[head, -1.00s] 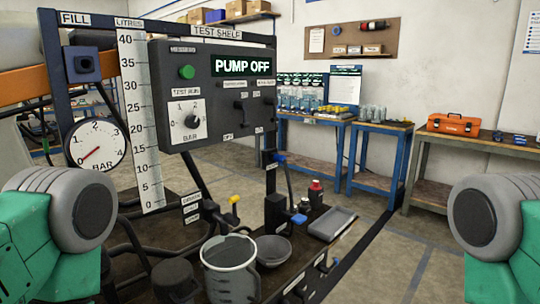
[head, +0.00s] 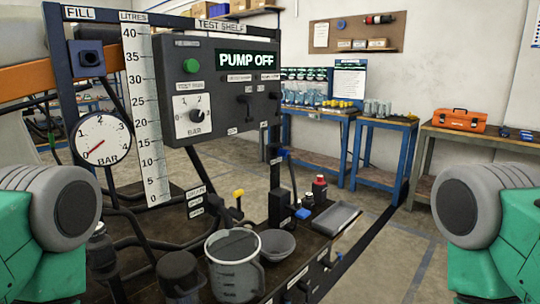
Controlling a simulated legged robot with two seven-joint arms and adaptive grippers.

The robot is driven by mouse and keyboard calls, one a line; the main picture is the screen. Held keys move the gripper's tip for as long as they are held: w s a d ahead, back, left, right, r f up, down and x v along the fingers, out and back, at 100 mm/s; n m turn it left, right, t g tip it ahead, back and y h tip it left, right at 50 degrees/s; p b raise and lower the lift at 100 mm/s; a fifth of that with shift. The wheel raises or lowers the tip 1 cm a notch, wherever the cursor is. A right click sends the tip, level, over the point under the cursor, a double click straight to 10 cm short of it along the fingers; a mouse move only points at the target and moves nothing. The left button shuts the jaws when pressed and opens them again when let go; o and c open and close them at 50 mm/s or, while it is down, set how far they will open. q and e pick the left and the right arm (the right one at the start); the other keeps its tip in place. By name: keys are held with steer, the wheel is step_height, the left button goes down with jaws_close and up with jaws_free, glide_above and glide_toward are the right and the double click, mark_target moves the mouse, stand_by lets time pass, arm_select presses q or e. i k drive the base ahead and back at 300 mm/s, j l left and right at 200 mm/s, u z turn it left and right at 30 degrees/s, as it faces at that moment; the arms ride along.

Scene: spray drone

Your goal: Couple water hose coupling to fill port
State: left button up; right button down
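The fill port (head: 88,58) is a dark blue square block with a round black opening, below the FILL label on the frame at upper left. Nothing is in its opening. I cannot clearly identify the water hose coupling; a small blue fitting (head: 303,213) sits low at the front of the test shelf, and a thin dark hose rises from near it to another blue part (head: 283,153). Only green and grey links of my arms show at the left and right edges. Neither gripper is in view.
The control panel (head: 222,128) reads PUMP OFF. A pressure gauge (head: 103,140) and litre scale (head: 146,120) stand beside it. A clear jug (head: 235,277), bowl (head: 277,245) and grey tray (head: 337,218) stand on the shelf. Benches line the back; the floor at right is clear.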

mark_target(281, 152)
steer(key=i+l+u, duration=0.15)
steer(key=u, duration=0.95)
steer(key=i+l+u, duration=0.1)
steer(key=l+u, duration=0.25)
steer(key=l, duration=0.5)
steer(key=l+u, duration=0.35)
steer(key=l, duration=0.45)
steer(key=k+l+u, duration=0.1)
steer(key=l+u, duration=0.25)
steer(key=l, duration=1.05)
steer(key=k+l, duration=0.15)
steer(key=l, duration=1)
steer(key=k+l, duration=0.15)
steer(key=l, duration=0.95)
steer(key=k+u, duration=0.05)
